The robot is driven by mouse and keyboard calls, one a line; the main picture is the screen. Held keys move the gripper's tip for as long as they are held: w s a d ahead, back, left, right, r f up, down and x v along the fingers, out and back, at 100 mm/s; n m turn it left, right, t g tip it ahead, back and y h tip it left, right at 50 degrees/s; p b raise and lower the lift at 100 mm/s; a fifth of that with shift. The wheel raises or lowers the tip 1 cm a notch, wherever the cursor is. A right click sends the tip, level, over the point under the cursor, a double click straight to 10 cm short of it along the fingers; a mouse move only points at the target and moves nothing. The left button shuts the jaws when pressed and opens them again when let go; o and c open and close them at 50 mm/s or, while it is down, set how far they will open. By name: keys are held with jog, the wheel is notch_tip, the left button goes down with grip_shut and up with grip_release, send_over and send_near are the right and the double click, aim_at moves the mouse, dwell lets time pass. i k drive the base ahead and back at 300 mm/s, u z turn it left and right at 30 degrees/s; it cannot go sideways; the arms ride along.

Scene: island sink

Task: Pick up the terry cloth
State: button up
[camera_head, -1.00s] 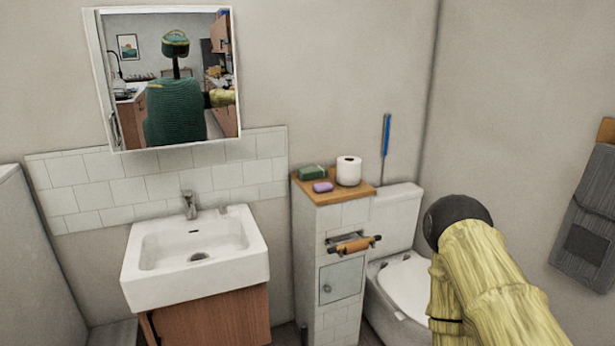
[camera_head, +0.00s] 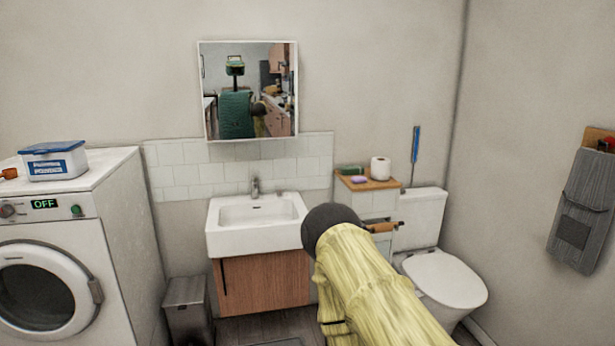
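I cannot pick out the terry cloth for certain. A small dark green item (camera_head: 349,170) lies on the wooden top of the tiled ledge; it is too small to tell whether it is cloth. A grey fabric piece (camera_head: 581,212) with a pocket-like patch hangs on the right wall. My yellow arm reaches up from the bottom of the view and ends in a dark rounded joint in front of the ledge and toilet. My gripper is not visible.
A washing machine (camera_head: 112,202) with a blue-lidded box (camera_head: 54,161) stands left. A sink (camera_head: 257,222), a bin (camera_head: 187,309) and a toilet (camera_head: 448,280) line the back wall. A purple soap (camera_head: 360,180) and a paper roll (camera_head: 380,168) sit on the ledge.

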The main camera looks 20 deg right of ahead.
aim_at(350, 170)
jog(key=z, duration=0.55)
jog(key=i, duration=0.35)
jog(key=z, duration=0.95)
jog(key=i, duration=1.5)
jog(key=u, duration=0.4)
